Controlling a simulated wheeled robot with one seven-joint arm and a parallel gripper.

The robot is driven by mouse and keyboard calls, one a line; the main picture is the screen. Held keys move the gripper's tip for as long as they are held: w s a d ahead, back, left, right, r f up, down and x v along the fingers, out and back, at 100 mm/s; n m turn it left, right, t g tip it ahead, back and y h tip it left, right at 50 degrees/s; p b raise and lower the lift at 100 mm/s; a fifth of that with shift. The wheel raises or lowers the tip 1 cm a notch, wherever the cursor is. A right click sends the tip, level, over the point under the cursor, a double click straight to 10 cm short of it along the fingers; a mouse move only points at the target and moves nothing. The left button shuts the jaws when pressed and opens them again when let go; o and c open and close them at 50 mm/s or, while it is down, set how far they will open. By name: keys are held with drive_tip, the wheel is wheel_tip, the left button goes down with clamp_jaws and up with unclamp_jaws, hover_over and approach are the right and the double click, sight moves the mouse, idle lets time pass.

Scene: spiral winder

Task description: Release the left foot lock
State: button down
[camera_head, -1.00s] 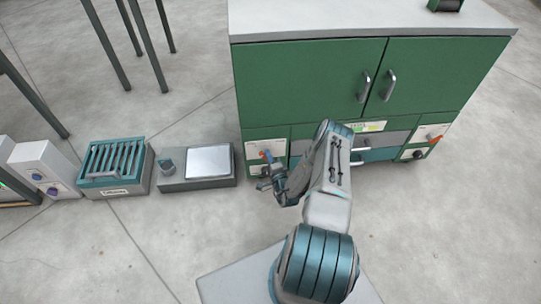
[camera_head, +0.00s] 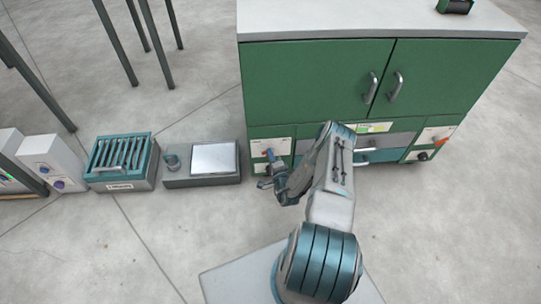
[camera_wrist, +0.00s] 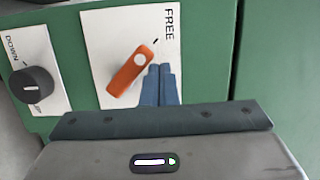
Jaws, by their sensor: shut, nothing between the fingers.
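The left foot lock is an orange lever (camera_wrist: 125,75) with a pale round pivot on a white plate (camera_wrist: 96,30) marked FREE. In the wrist view the lever lies slanted, its long end toward the lower left and its short end toward a small mark near FREE. My gripper (camera_wrist: 160,70) is shut and empty, its blue fingertips just right of the lever; I cannot tell whether they touch it. In the head view my gripper (camera_head: 269,153) reaches the left white plate (camera_head: 284,146) of the green cabinet (camera_head: 310,85), and the lever there is hidden.
A black knob (camera_wrist: 32,84) marked DOWN sits left of the lever. The right foot lock's orange lever (camera_head: 441,142) is at the cabinet's far corner. A grey scale (camera_head: 214,159) and a teal slatted box (camera_head: 120,160) stand left on the floor.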

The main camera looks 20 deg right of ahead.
drive_tip(key=s+d+r+p, duration=0.1)
drive_tip(key=s+r+p, duration=0.3)
drive_tip(key=s, duration=0.6)
drive_tip(key=shift+s+d+r, duration=0.15)
drive_tip(key=shift+s+r, duration=0.15)
drive_tip(key=shift+s, duration=0.05)
